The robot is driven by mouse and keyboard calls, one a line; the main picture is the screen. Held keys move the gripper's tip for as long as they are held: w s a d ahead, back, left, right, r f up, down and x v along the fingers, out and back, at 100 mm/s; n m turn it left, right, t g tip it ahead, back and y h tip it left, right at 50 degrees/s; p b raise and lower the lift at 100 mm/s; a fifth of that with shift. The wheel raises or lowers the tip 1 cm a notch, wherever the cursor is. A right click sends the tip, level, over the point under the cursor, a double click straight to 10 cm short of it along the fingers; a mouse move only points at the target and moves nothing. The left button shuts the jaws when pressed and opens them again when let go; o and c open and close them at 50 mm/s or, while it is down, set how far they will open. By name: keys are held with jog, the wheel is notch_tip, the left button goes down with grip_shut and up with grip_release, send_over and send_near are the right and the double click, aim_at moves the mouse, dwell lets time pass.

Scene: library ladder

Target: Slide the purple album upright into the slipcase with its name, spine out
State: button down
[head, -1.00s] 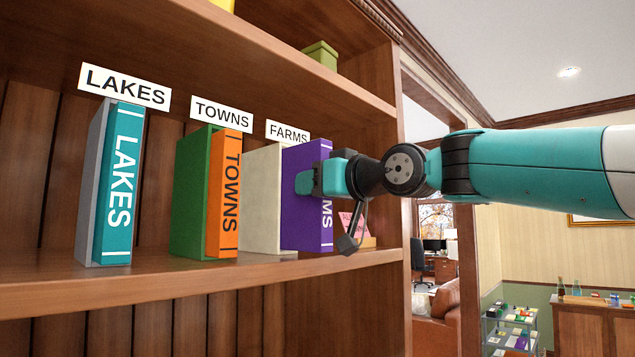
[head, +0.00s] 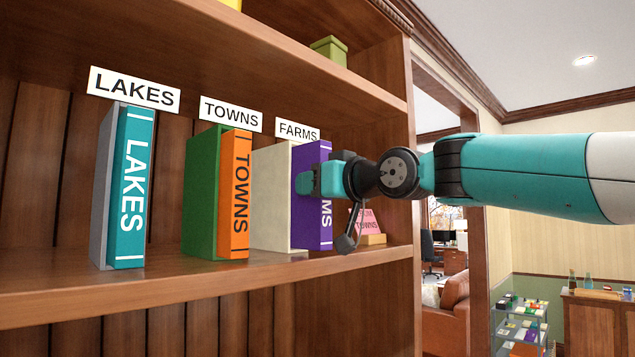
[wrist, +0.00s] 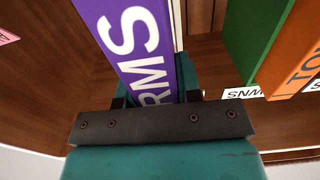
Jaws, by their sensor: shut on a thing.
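The purple album (head: 307,190) stands upright at the right of the row, its spine with white lettering facing out. My gripper (head: 318,178) is shut on it near the spine, at mid-height, and hides part of the name. The cream slipcase (head: 272,195) stands under the FARMS label (head: 297,131). The album's rear part is hidden by the slipcase, and its front part sticks out past the slipcase's edge. In the wrist view the purple spine (wrist: 130,35) lies between the fingers, with letters "RMS" readable.
Left of it stand the green slipcase with the orange TOWNS album (head: 235,195), then the grey slipcase with the teal LAKES album (head: 130,190). A pink sign (head: 369,222) stands to the right, near the shelf's end wall. The upper shelf (head: 300,65) is overhead.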

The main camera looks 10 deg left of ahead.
jog(key=shift+p+x, duration=0.7)
jog(key=shift+x, duration=0.25)
jog(key=c, duration=0.7)
grip_release()
jog(key=shift+s, duration=0.1)
jog(key=shift+b+v, duration=4.95)
jog(key=shift+v, duration=3.8)
